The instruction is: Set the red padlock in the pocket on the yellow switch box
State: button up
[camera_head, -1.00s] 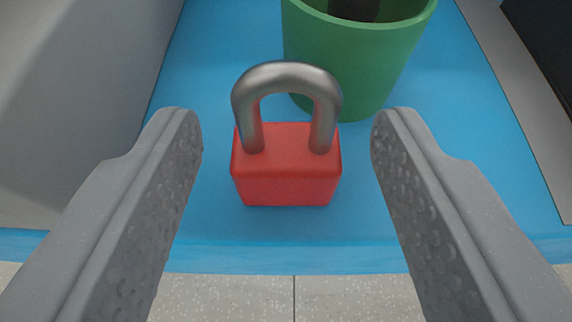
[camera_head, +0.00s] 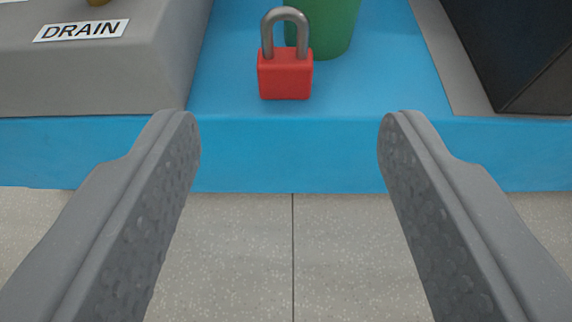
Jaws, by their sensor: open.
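The red padlock (camera_head: 285,75) stands upright on the blue surface (camera_head: 390,90), near its front edge, with its grey shackle up. My gripper (camera_head: 288,125) is open and empty. Its two fingers are wide apart in the lower left and lower right of the picture. The padlock shows beyond the fingertips, in the upper middle, and neither finger touches it. The yellow switch box and its pocket are not in view.
A green cup (camera_head: 330,25) stands right behind the padlock. A grey block labelled DRAIN (camera_head: 140,75) is on the left, and a dark box (camera_head: 510,50) on the right. Speckled floor (camera_head: 240,260) lies below the blue front edge.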

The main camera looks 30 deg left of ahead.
jog(key=shift+b+v, duration=1.2)
jog(key=shift+b, duration=0.75)
jog(key=shift+s, duration=0.15)
